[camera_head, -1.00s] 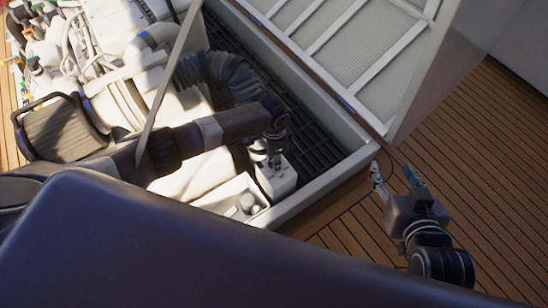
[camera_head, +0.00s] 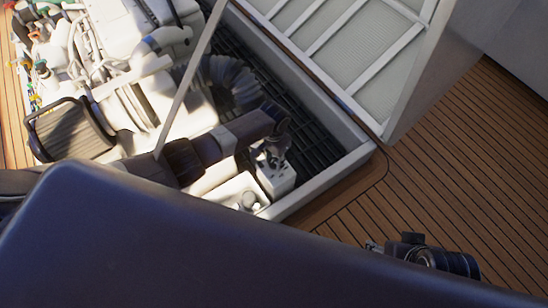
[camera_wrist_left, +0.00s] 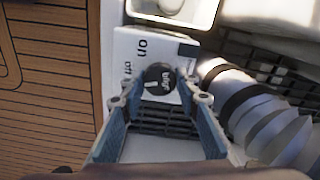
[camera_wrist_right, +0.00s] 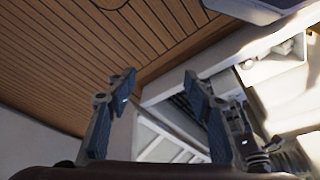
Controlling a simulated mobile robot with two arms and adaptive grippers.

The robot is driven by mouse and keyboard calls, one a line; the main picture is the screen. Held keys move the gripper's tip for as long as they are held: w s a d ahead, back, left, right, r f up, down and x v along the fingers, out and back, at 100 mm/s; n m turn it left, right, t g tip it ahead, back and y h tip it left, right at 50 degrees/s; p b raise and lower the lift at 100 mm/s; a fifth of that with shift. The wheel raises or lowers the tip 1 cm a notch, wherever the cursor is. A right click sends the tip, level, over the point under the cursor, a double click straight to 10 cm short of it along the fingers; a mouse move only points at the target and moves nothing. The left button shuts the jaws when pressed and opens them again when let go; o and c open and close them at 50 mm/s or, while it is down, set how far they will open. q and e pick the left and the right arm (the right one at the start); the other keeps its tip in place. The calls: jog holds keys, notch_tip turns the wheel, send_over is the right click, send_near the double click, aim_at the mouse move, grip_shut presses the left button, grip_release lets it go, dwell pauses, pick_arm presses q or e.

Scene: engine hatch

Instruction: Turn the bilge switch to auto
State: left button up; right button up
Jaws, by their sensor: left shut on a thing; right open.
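The bilge switch is a white box (camera_head: 282,183) at the near corner of the open hatch in the head view. In the left wrist view its white face (camera_wrist_left: 128,42) carries the words "on" and "off" and a round dark knob (camera_wrist_left: 160,76) with a pale mark. Other lettering is hard to read. My left gripper (camera_head: 270,156) is over the box, its fingertips (camera_wrist_left: 160,98) shut on the knob's sides. My right gripper (camera_wrist_right: 160,84) is open and empty, away from the switch; my own body mostly hides it in the head view.
A white open bin (camera_head: 236,190) sits beside the switch box. A ribbed hose (camera_head: 230,82) and dark grating (camera_head: 308,150) lie behind it. The raised hatch lid (camera_head: 350,55) stands at the back right. Teak deck (camera_head: 460,170) at the right is clear.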

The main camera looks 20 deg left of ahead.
aim_at(274, 162)
pick_arm(q)
jog(key=n+p, duration=0.2)
jog(key=n, duration=0.2)
jog(key=shift+d+n, duration=0.1)
jog(key=shift+n, duration=0.3)
jog(key=shift+n+p, duration=0.3)
jog(key=shift+n, duration=0.6)
pick_arm(e)
jog(key=s+x, duration=0.2)
jog(key=x, duration=0.9)
jog(key=shift+f+g, duration=0.3)
jog(key=shift+f, duration=0.1)
jog(key=shift+a, duration=0.1)
pick_arm(q)
jog(key=o, duration=1.2)
jog(key=shift+c, duration=0.2)
jog(key=shift+r, duration=0.1)
notch_tip(274, 162, up, 12)
